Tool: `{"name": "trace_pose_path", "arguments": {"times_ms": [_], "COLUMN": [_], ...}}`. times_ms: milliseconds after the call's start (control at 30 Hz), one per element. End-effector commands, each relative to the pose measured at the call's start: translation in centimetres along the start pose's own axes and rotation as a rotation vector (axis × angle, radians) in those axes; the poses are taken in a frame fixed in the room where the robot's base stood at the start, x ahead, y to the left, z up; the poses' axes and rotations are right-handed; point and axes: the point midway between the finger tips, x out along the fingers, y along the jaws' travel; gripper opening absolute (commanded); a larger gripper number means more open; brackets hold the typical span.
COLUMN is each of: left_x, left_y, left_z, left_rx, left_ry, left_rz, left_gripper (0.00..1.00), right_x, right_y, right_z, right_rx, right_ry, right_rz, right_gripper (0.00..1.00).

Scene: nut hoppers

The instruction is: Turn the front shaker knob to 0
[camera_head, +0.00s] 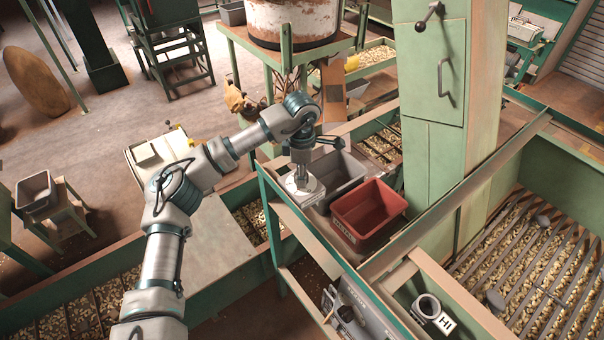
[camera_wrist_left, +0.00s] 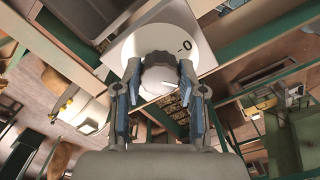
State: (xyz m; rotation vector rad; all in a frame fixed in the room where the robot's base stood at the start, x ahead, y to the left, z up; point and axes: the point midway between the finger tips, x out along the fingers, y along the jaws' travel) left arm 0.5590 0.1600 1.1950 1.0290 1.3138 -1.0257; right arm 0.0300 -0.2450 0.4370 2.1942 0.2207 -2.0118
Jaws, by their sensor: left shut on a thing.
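The front shaker knob (camera_wrist_left: 157,76) is a pale round knob on a white disc dial (camera_wrist_left: 199,40) in the left wrist view. The dial bears a dark dash and a 0 to the upper right of the knob. Which way the knob points is not clear. My left gripper (camera_wrist_left: 160,67) is shut on the knob, one finger on each side. In the head view my left gripper (camera_head: 301,179) reaches down onto the white dial plate (camera_head: 311,192), at the corner of a green frame, and hides the knob there. My right gripper is not in view.
A grey bin (camera_head: 341,180) and a red bin (camera_head: 368,213) stand close to the right of the dial. A tall green cabinet (camera_head: 432,150) rises behind them.

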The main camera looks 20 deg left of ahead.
Motion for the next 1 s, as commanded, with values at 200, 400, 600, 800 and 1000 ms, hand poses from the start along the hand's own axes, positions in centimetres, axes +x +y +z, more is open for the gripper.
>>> {"name": "trace_pose_path", "arguments": {"times_ms": [200, 400, 600, 800, 1000], "left_x": [0.41, 0.44, 0.43, 0.45, 0.47], "left_y": [-0.05, -0.07, -0.13, -0.16, -0.19], "left_z": [-0.05, -0.04, -0.04, -0.04, -0.03], "left_rx": [-0.203, -0.392, -0.576, -0.733, -0.847], "left_ry": [0.005, 0.006, 0.007, 0.008, 0.009], "left_rz": [-0.005, -0.005, -0.005, -0.005, -0.005], "left_gripper": [0.05, 0.05, 0.05, 0.05, 0.05], "right_x": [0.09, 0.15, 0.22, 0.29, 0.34], "right_y": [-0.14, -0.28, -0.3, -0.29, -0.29], "right_z": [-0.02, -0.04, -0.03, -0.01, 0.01], "right_rx": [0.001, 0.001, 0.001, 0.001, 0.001], "right_ry": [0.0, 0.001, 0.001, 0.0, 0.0], "right_rz": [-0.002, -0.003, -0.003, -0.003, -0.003], "right_gripper": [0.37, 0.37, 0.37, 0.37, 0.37]}}
